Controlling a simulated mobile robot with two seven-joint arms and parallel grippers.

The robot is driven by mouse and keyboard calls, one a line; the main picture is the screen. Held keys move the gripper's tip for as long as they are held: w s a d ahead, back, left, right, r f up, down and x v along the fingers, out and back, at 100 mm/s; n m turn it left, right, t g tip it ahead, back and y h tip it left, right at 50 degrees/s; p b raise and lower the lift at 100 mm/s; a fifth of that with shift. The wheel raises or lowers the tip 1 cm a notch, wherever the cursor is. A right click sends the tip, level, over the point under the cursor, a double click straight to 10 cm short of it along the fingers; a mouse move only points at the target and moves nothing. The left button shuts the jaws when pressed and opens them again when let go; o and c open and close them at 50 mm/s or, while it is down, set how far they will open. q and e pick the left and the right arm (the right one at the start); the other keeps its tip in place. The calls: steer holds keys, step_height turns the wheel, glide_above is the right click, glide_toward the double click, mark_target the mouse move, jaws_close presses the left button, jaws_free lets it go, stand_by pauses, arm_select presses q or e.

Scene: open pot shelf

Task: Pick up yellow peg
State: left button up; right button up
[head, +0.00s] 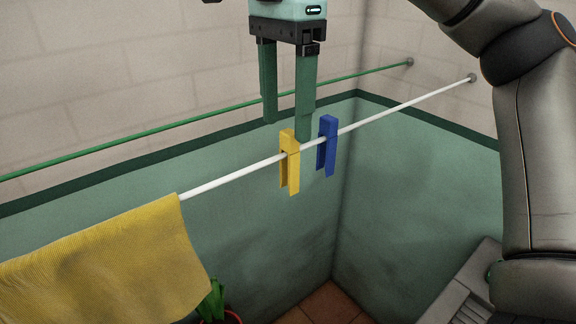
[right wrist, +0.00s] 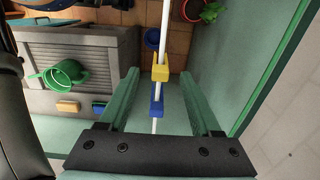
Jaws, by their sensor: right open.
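The yellow peg (head: 290,165) is clipped upright on a white line (head: 235,174) that slants up to the right. A blue peg (head: 328,146) hangs just right of it on the same line. My right gripper (head: 287,131) points down from above, open and empty, its green fingertips close to the yellow peg's top. In the right wrist view the yellow peg (right wrist: 160,69) appears between the fingertips, and the blue peg (right wrist: 156,107) appears nearer the palm. I cannot tell whether a finger touches the yellow peg. My left gripper is not in view.
A yellow cloth (head: 110,255) hangs over the line at lower left. A green line (head: 150,136) runs behind, along the wall. Below are a grey slatted cabinet (right wrist: 85,50) with a green watering can (right wrist: 66,76), and a red pot (right wrist: 191,11) with a plant.

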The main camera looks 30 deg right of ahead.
mark_target(290, 154)
steer(key=f+b, duration=0.1)
steer(key=f, duration=0.1)
steer(key=f+b, duration=0.1)
steer(key=f, duration=0.1)
steer(key=f+b, duration=0.1)
steer(key=f, duration=0.1)
steer(key=shift+w+d+f, duration=0.1)
steer(key=shift+d+f, duration=0.2)
steer(key=shift+d, duration=0.05)
jaws_close()
stand_by(0.3)
